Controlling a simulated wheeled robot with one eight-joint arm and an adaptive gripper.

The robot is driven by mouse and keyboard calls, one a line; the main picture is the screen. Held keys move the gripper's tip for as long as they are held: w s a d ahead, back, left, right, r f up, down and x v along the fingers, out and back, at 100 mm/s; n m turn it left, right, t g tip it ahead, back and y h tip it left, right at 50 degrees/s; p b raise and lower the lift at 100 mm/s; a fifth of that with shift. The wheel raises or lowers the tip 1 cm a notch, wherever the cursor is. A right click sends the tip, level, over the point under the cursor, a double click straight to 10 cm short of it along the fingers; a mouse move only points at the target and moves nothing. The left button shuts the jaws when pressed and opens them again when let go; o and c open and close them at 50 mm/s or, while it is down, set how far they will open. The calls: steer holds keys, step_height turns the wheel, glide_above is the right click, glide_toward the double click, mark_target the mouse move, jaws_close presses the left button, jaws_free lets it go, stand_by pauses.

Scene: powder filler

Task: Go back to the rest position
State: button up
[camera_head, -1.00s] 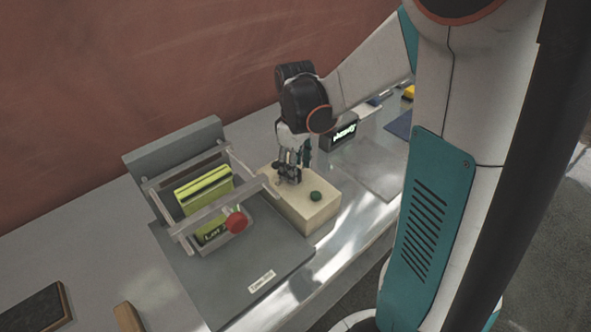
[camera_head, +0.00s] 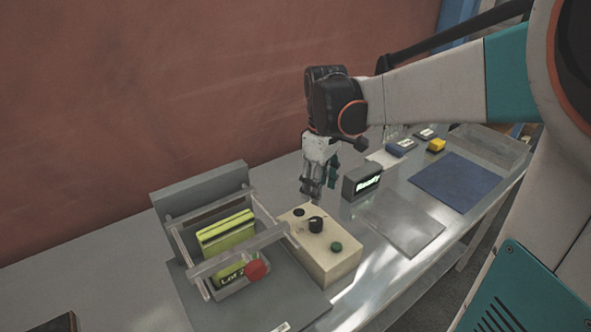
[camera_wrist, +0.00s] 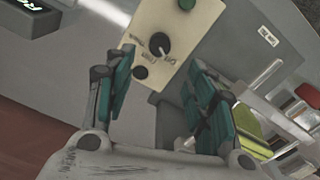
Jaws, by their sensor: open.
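My gripper (camera_head: 318,190) hangs fingers-down above the bench, over the back of the cream control box. It is open and empty; in the wrist view the two teal-padded fingers (camera_wrist: 158,98) stand apart with nothing between them. The control box (camera_head: 323,263) carries a black dial (camera_head: 316,224), a green button (camera_head: 336,247) and a smaller black knob (camera_head: 299,212). In the wrist view the box (camera_wrist: 184,22) and its dial (camera_wrist: 160,44) lie beyond the fingertips, apart from them.
Left of the box stands a grey frame (camera_head: 205,262) holding a yellow-green block (camera_head: 228,236), with a red knob (camera_head: 256,271) in front. A dark display reading "Ready" (camera_head: 361,182) stands right of the gripper. A blue mat (camera_head: 455,182) and clear tray (camera_head: 490,148) lie farther right.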

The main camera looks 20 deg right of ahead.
steer(key=s+a+f+m+t+b, duration=0.1)
steer(key=s+a+m+t+b, duration=0.2)
steer(key=s+a+m+t, duration=0.3)
steer(key=s+a+t, duration=0.1)
steer(key=s+a, duration=0.3)
steer(key=s, duration=0.3)
steer(key=shift+s+f, duration=0.15)
